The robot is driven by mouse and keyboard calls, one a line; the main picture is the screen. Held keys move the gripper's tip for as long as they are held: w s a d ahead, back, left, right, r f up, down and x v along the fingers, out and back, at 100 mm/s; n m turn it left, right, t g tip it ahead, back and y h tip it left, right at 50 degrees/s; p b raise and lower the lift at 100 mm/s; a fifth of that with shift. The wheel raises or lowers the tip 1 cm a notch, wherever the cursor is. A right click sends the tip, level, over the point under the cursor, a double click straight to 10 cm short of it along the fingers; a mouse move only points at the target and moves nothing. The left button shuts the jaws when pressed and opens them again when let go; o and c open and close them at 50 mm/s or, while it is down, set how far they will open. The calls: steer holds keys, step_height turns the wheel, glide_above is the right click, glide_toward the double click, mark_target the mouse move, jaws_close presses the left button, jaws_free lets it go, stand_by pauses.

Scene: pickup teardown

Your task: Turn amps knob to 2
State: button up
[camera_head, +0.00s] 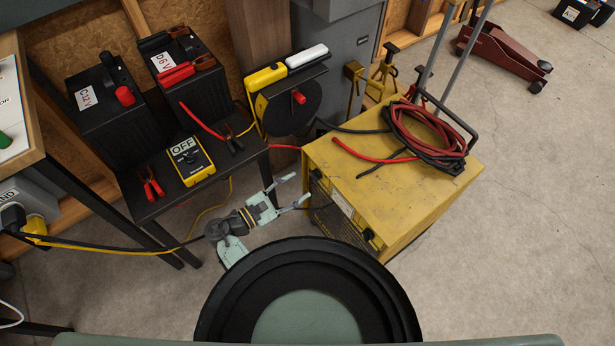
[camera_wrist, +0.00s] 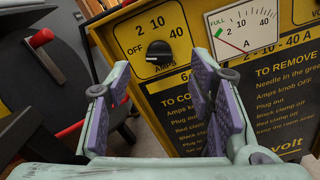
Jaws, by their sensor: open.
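The black round amps knob (camera_wrist: 158,52) sits on the yellow front panel of the charger, with OFF at its left and 2, 10 and 40 printed around its top. I cannot clearly tell where its pointer aims. In the head view the yellow charger (camera_head: 410,190) stands on the floor, and its front is mostly turned away. My gripper (camera_head: 297,187) is open in front of that panel. In the wrist view my gripper (camera_wrist: 159,75) has purple pads spread to the left and right, with the knob seen between the fingertips and apart from both.
A meter (camera_wrist: 245,28) is right of the knob, above printed instructions. Red and black cables (camera_head: 425,135) lie on the charger. A black bench (camera_head: 195,195) at left carries batteries (camera_head: 105,115) and a yellow multimeter (camera_head: 190,160).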

mark_target(315, 175)
steer(key=x, duration=0.5)
steer(key=shift+p, duration=0.35)
jaws_close()
